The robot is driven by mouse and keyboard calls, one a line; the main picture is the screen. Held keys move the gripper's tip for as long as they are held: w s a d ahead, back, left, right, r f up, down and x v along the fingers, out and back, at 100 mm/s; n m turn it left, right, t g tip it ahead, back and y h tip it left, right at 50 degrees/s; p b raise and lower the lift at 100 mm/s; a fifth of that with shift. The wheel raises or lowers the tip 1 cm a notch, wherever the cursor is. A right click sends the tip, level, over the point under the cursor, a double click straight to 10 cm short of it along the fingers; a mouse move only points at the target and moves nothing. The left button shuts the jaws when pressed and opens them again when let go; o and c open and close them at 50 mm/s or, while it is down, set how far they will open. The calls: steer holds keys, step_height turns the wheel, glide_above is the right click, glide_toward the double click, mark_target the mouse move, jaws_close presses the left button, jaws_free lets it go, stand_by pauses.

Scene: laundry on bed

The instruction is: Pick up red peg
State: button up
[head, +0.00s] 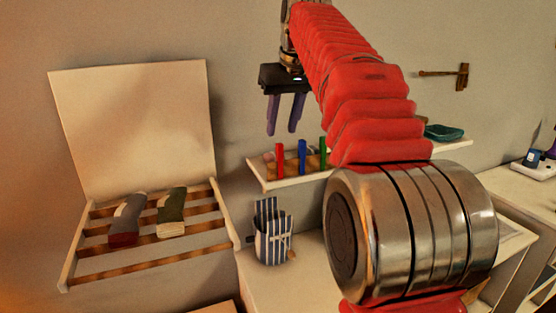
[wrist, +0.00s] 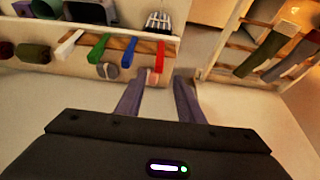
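The red peg (head: 279,160) stands upright at the left end of a small wall shelf (head: 262,174) in the head view. In the wrist view the red peg (wrist: 160,56) shows just beyond the gap between my fingertips, at the right end of a row of pegs. My gripper (head: 284,130) points downward above the shelf in the head view, with its two dark fingers apart and nothing between them. It also shows open in the wrist view (wrist: 157,84). The fingertips look clear of the red peg.
A blue peg (head: 302,157) and a green peg (head: 323,152) stand beside the red one; a white peg (wrist: 69,46) shows in the wrist view. A striped container (head: 272,245) stands below the shelf. A slatted rack (head: 150,263) holds rolled cloths at left.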

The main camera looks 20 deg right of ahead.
mark_target(278, 144)
steer(key=x, duration=0.6)
steer(key=shift+f, duration=0.15)
steer(key=shift+x, duration=2.55)
steer(key=shift+s+d, duration=0.1)
steer(key=shift+s, duration=0.05)
steer(key=shift+c, duration=0.3)
jaws_close()
